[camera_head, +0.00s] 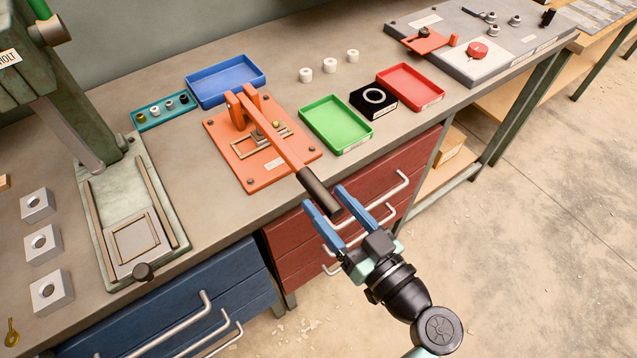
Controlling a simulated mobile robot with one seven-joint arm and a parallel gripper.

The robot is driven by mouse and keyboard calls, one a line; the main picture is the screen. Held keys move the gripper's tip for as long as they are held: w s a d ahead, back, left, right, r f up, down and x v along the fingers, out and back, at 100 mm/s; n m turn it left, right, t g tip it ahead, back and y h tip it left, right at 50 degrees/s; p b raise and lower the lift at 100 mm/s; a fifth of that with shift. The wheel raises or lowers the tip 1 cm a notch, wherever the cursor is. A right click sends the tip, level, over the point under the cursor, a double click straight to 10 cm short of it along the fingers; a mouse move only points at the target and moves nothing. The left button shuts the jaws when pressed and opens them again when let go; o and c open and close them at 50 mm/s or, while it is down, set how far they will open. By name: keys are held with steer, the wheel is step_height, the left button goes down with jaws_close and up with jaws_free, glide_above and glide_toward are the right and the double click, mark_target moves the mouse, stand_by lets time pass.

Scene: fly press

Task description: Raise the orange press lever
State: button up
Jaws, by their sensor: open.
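The orange press (222,150) stands on the workbench on a flat orange base plate. Its orange lever (281,142) slopes down from the pivot at the back toward the bench's front edge and ends in a dark brown handle (319,193). My gripper (328,205) is in front of the bench with its two blue fingers open. The fingers lie on either side of the end of the handle as seen from here. I cannot tell whether they touch it. Nothing is visibly held.
A green tray (336,105) and black block (384,97) stand right of the press, a blue tray (243,71) behind it. A green machine (93,190) stands left.

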mark_target(319, 192)
steer(key=shift+x, duration=1.75)
jaws_close()
